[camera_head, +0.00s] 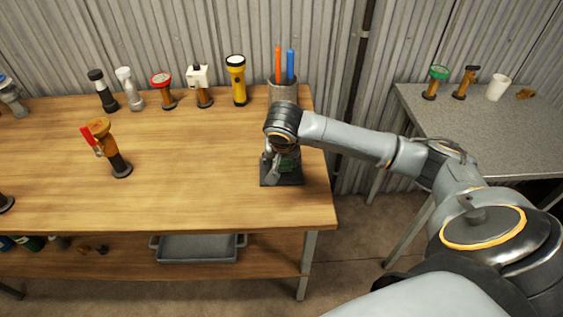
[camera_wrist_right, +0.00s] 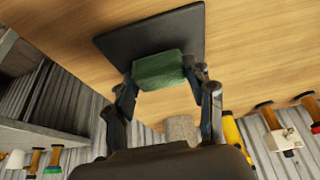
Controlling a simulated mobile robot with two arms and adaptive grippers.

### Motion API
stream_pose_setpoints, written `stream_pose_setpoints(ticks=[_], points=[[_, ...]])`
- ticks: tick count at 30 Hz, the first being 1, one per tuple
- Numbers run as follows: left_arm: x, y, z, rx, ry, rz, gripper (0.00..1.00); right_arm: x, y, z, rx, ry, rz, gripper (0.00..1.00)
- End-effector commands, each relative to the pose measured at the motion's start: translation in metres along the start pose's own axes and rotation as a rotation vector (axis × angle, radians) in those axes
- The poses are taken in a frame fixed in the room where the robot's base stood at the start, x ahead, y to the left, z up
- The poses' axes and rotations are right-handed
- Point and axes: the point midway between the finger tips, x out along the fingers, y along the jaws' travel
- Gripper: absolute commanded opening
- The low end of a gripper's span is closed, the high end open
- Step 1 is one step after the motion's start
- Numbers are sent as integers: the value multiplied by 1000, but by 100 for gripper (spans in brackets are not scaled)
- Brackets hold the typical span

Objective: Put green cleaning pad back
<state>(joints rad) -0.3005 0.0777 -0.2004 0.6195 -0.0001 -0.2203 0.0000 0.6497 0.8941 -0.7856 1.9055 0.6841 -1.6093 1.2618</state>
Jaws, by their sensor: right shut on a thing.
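The green cleaning pad (camera_wrist_right: 158,68) is between the two fingers of my right gripper (camera_wrist_right: 165,76), which is shut on it. In the wrist view the pad is in front of a dark square mat (camera_wrist_right: 118,42) on the wooden table. In the head view the right gripper (camera_head: 282,158) points down over this dark mat (camera_head: 282,181) near the table's right end. The pad is mostly hidden there by the gripper. I cannot tell whether the pad touches the mat. My left gripper is not in view.
A grey cup (camera_head: 283,92) with an orange and a blue stick stands just behind the gripper. A yellow flashlight (camera_head: 237,80) and several nozzles line the back. An orange nozzle with a red lever (camera_head: 107,146) stands left. A grey side table (camera_head: 480,130) is right.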

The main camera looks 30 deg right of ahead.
Motion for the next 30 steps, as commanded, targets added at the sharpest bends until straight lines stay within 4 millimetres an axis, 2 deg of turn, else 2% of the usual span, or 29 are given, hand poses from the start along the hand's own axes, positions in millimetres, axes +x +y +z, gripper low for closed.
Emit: stream_pose_setpoints(ticks=[3,13,14,16,17,26,30], points=[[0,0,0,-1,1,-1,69,7,0,2,1,1,0,24],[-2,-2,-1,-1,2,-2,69,9,0,3,1,1,0,24],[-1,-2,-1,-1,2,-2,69,8,0,3,1,2,0,60],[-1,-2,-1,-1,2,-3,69,8,0,3,1,2,0,74],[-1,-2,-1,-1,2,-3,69,8,0,3,1,2,0,76],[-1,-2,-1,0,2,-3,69,8,0,3,1,2,0,76],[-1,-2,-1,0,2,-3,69,-3,-1,2,0,3,-2,76]])
